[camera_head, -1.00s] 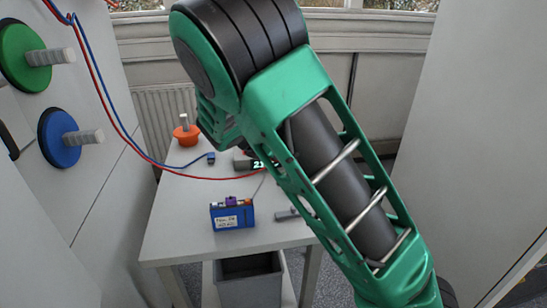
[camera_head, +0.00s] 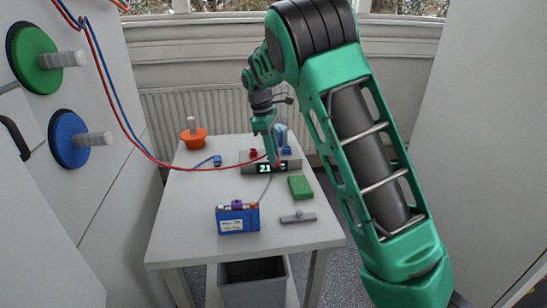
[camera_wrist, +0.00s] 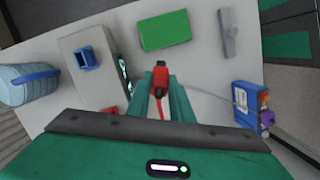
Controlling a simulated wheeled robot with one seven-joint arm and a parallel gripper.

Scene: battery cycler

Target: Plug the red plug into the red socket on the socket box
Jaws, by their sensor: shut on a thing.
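My gripper (camera_head: 275,156) points down over the table, in front of the socket box (camera_head: 292,166) as the head view shows it. It is shut on the red plug (camera_wrist: 160,74), whose red cable runs back between the fingers. The socket box (camera_wrist: 84,42) is left of the plug in the wrist view, apart from it. The box has a blue socket (camera_wrist: 86,60) at one end. The red socket (camera_head: 253,153) shows at the box's left in the head view; in the wrist view it is partly hidden near my finger.
A green block (camera_head: 301,187), a grey handle-like piece (camera_head: 298,217) and a blue battery pack (camera_head: 238,220) lie nearer me. The red cable hangs across the left.

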